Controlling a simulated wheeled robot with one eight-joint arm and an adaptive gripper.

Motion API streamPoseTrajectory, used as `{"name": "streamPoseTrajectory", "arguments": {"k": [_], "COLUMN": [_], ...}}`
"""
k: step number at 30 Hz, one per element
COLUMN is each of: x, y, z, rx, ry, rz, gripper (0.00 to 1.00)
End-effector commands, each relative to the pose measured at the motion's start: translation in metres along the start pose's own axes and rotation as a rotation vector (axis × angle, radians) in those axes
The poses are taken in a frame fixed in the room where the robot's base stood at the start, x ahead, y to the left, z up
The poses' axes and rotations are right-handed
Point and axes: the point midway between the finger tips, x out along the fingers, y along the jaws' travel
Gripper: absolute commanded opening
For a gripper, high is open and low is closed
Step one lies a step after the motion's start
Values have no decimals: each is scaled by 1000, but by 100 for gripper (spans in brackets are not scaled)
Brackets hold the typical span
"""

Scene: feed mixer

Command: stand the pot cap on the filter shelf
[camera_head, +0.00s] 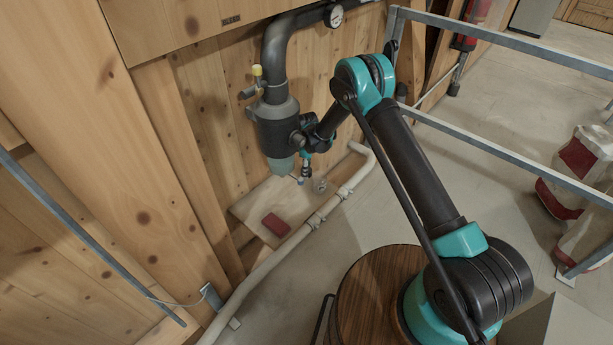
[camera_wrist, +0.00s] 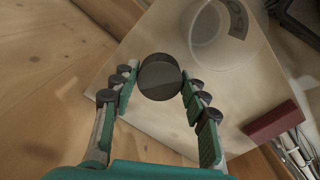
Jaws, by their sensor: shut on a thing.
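My gripper (camera_wrist: 160,80) is shut on a dark, round, flat-faced thing, which I take for the pot cap (camera_wrist: 160,75). The cap sits between the fingertips with its round face toward the wrist camera. The pale filter shelf (camera_wrist: 150,122) lies beyond it. I cannot tell from the wrist view whether the cap touches the shelf. In the head view my gripper (camera_head: 307,173) points down over the far part of the shelf (camera_head: 250,207), beside the hanging filter; the cap is too small to make out there.
A dark red block (camera_head: 276,224) lies on the shelf's near end and shows in the wrist view (camera_wrist: 273,122). A clear round vessel (camera_wrist: 222,35) is close beyond the cap. The grey filter body (camera_head: 275,125) hangs left of my gripper. A pale pipe (camera_head: 290,240) runs along the shelf's front.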

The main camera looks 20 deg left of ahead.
Motion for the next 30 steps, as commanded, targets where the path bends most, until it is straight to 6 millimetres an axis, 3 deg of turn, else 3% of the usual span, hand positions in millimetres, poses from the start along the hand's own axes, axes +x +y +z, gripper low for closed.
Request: {"name": "streamPoseTrajectory", "arguments": {"k": [10, 20, 21, 25, 30], "x": [37, 40, 40, 40, 40], "y": [0, 0, 0, 0, 0], "z": [0, 0, 0, 0, 0], "rx": [0, 0, 0, 0, 0], "ry": [0, 0, 0, 0, 0], "rz": [0, 0, 0, 0, 0], "gripper": [10, 10, 49, 65, 65]}}
